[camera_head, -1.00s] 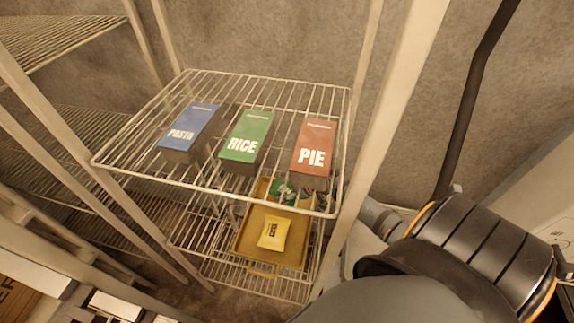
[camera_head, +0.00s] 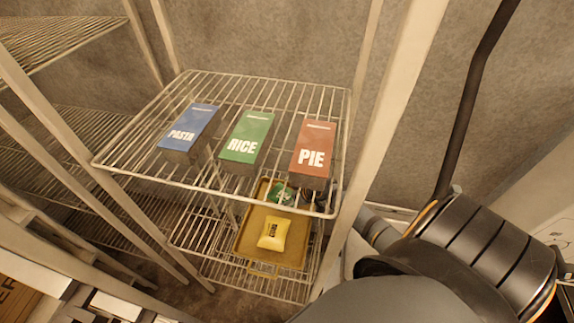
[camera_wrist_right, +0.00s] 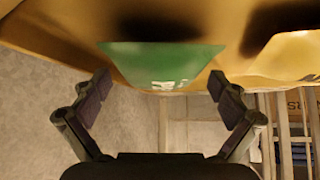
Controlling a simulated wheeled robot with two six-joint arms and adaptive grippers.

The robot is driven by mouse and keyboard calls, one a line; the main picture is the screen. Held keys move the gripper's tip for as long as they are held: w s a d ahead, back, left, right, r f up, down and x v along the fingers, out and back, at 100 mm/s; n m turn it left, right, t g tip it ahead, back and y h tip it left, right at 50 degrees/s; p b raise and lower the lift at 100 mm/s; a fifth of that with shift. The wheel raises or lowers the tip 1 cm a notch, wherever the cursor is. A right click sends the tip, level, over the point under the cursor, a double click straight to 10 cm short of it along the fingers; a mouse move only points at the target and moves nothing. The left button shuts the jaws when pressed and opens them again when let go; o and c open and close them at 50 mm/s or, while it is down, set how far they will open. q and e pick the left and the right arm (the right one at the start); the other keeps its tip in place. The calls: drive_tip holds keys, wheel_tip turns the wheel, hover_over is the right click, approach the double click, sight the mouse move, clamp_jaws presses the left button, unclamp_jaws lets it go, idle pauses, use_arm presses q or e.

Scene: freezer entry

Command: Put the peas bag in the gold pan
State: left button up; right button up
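The peas bag, green (camera_head: 281,193), lies in the back part of the gold pan (camera_head: 243,247), seen through the wire shelf above. In the right wrist view the green bag (camera_wrist_right: 160,63) rests against the gold pan (camera_wrist_right: 60,30), just beyond the fingertips. My right gripper (camera_wrist_right: 163,88) is open, its fingers spread apart on both sides with nothing between them. In the head view it is mostly hidden under the upper shelf behind the pie box. My left gripper is not in view.
A yellow bag (camera_head: 272,235) lies at the front of the pan. Pasta (camera_head: 189,128), rice (camera_head: 247,137) and pie (camera_head: 314,146) boxes stand on the upper wire shelf (camera_head: 125,160). A pale rack post (camera_head: 385,115) rises close beside my right arm (camera_head: 470,245).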

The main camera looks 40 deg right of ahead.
drive_tip(key=shift+r, duration=0.1)
drive_tip(key=shift+s+d+r, duration=0.1)
drive_tip(key=shift+r, duration=0.1)
drive_tip(key=p+v, duration=0.2)
drive_tip(key=v, duration=0.9)
drive_tip(key=shift+s+r+p, duration=0.2)
drive_tip(key=shift+p, duration=0.1)
